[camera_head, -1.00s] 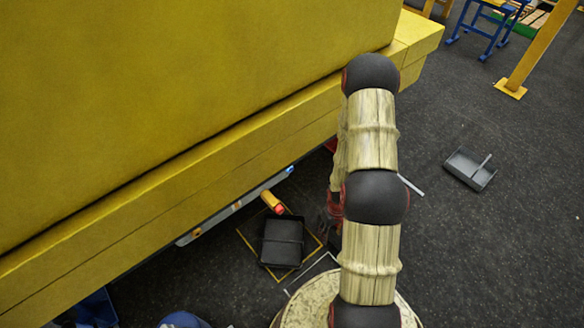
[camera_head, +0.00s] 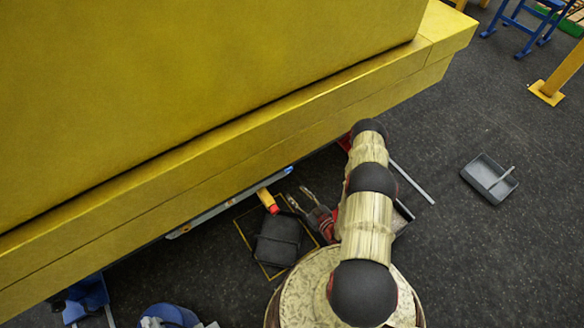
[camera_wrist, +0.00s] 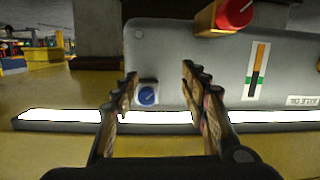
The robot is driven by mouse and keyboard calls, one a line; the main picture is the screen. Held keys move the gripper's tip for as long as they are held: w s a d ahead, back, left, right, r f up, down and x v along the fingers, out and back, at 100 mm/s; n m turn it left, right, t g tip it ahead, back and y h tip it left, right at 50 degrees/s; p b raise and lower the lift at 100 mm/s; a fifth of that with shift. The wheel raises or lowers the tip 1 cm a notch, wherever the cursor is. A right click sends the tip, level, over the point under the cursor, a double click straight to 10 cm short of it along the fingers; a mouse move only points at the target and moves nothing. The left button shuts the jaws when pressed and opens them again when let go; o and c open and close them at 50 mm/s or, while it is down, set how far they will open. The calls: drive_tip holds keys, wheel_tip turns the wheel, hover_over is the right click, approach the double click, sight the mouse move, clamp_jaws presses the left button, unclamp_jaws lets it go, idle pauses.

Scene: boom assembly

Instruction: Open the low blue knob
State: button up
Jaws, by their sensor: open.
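My gripper (camera_wrist: 160,78) is open and empty, with one finger on each side of the knob in that view. The fingers appear apart from the knob; the exact gap cannot be told. In the head view my gripper (camera_head: 298,195) is beside the panel's right end, under the yellow boom's edge. A small blue spot (camera_head: 288,170) shows there; I cannot tell if it is the knob.
A bright white strip (camera_wrist: 60,117) runs below the panel. The yellow boom (camera_head: 200,180) overhangs the panel. A black case (camera_head: 278,240) and grey dustpan (camera_head: 490,178) lie on the floor.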

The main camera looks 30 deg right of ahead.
drive_tip(key=t+h, duration=0.1)
drive_tip(key=t, duration=0.1)
approach(289, 171)
drive_tip(key=shift+w+d+f+b, duration=0.1)
drive_tip(key=shift+w+b, duration=0.6)
drive_tip(key=shift+w, duration=1.45)
drive_tip(key=shift+w+f+b, duration=0.1)
drive_tip(key=shift+w+b, duration=0.6)
drive_tip(key=shift+w, duration=1.5)
drive_tip(key=shift+c, duration=1.4)
drive_tip(key=c, duration=0.8)
clamp_jaws()
